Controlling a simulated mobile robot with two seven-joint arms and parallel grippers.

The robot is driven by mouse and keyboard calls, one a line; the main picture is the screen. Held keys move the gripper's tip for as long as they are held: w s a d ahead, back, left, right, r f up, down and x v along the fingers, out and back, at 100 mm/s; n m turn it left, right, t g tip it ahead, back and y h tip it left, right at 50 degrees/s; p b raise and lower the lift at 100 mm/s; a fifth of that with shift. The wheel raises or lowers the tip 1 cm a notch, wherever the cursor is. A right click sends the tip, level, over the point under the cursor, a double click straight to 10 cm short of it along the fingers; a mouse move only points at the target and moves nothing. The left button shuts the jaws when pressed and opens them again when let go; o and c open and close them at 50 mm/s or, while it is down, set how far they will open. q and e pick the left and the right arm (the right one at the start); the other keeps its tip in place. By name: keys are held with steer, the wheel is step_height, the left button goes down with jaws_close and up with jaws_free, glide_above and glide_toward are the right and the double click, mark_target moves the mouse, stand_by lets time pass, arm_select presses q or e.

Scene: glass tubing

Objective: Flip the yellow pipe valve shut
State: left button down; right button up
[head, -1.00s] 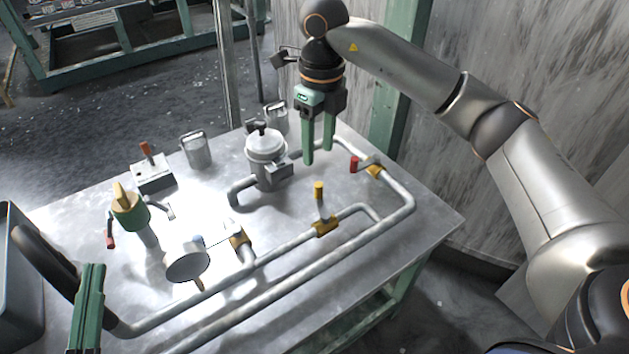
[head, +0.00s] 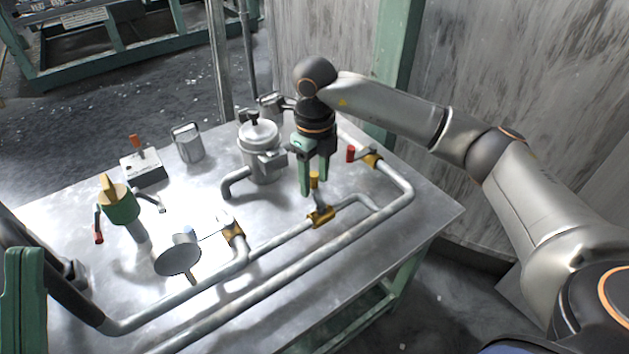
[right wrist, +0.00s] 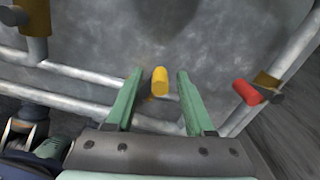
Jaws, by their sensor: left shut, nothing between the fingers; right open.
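The yellow pipe valve has a brass body (head: 321,217) on the middle pipe and an upright yellow-tipped handle (head: 315,181). My right gripper (head: 313,194) is open, pointing down close by the handle, which shows behind and between its fingers in the head view. In the right wrist view the yellow handle tip (right wrist: 160,82) lies between the two green fingers (right wrist: 158,78), with a gap on each side. My left gripper (head: 22,300) is at the lower left edge, shut and empty, far from the valve and partly cut off.
A red-handled valve (head: 352,154) stands right of the gripper. A lidded metal pot (head: 259,140) is just left of it. A switch box (head: 143,168), a green-and-yellow fitting (head: 120,204) and a round disc (head: 178,261) stand further left. Pipes run across the metal table (head: 431,217).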

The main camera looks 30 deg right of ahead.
steer(key=shift+f, duration=0.2)
jaws_close()
stand_by(0.4)
